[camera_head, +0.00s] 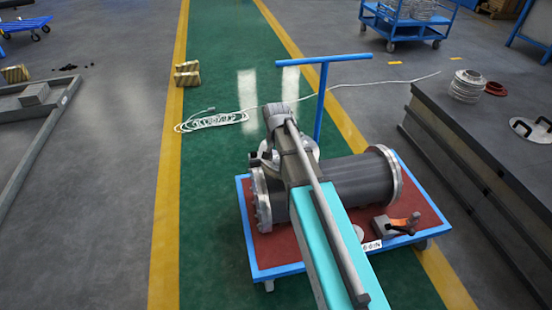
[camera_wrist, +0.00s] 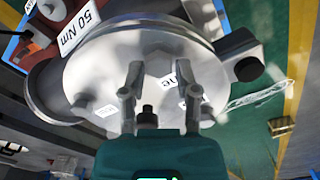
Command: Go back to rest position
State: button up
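The flanged shell (camera_head: 345,183) is a dark grey cylinder with bright metal flanges, lying on its side on a cart with a red top and a blue frame (camera_head: 247,236). My arm with its teal link crosses in front of it and hides part of it. My gripper (camera_wrist: 163,92) shows in the wrist view with its two fingers spread apart and nothing seen held between them. Behind the fingers is a round metal face (camera_wrist: 100,62) with white labels; whether the fingertips touch it I cannot tell. In the head view the fingers are not clearly visible.
An orange-and-black tool (camera_head: 402,224) and a white label (camera_head: 371,246) lie on the cart's right side. The blue push handle (camera_head: 322,90) rises behind. A coiled white cable (camera_head: 215,120) lies on the green floor.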

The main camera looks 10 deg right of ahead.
jog(key=shift+o, duration=1.2)
